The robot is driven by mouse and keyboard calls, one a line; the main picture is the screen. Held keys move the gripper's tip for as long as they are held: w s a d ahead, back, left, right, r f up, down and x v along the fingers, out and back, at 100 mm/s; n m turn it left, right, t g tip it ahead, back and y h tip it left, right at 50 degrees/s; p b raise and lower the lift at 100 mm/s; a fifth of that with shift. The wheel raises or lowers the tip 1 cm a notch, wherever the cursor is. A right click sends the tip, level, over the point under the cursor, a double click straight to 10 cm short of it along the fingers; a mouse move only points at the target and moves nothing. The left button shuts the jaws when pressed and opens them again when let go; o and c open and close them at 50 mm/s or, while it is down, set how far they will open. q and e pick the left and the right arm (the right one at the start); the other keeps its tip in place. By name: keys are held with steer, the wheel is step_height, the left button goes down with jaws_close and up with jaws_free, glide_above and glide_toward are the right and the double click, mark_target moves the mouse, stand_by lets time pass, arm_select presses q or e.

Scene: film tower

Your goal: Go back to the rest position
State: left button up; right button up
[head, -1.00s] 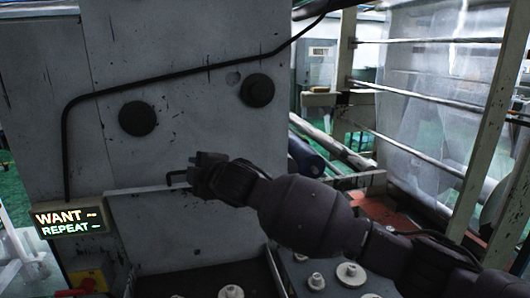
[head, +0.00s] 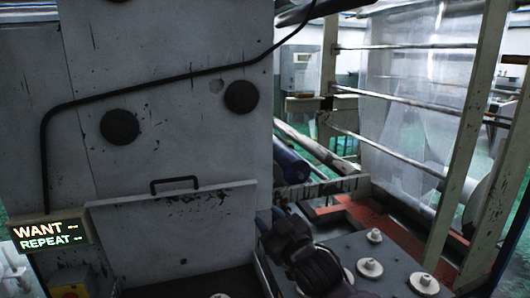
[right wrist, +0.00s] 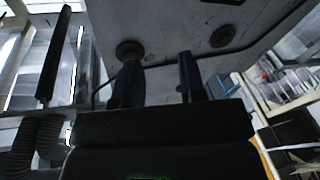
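My right gripper (head: 268,222) is low in the head view, in front of the lower right edge of the grey machine panel and beside the flat plate with knobs. In the right wrist view its two fingers (right wrist: 157,80) stand apart with nothing between them, so it is open and empty. The grey cabinet (head: 160,90) has two round black knobs, a black cable and a hinged cover (head: 180,225) with a black handle (head: 175,185). The handle is free of my gripper. My left gripper is in neither view.
A display (head: 48,236) reading "WANT" and "REPEAT" is at the left. Several white knobs (head: 369,268) stand on the dark plate at lower right. A roller frame with clear film (head: 405,100) and a post (head: 470,130) rise on the right. A blue roll (head: 290,160) lies behind.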

steer(key=s+d+f+m+h, duration=0.4)
steer(key=s+d+f, duration=0.2)
steer(key=d+f, duration=0.4)
steer(key=s+d+f+m+h, duration=0.35)
steer(key=s+d+f, duration=0.35)
steer(key=d+f, duration=0.25)
steer(key=s+d+f+m+g+h, duration=0.1)
steer(key=s+d+f+g, duration=0.1)
steer(key=s+f, duration=0.4)
steer(key=s+d+f+g+h, duration=0.2)
steer(key=s+d+f, duration=0.3)
steer(key=s, duration=0.5)
step_height(320, 180, down, 2)
steer(key=shift+s+m, duration=0.3)
steer(key=shift+m, duration=0.05)
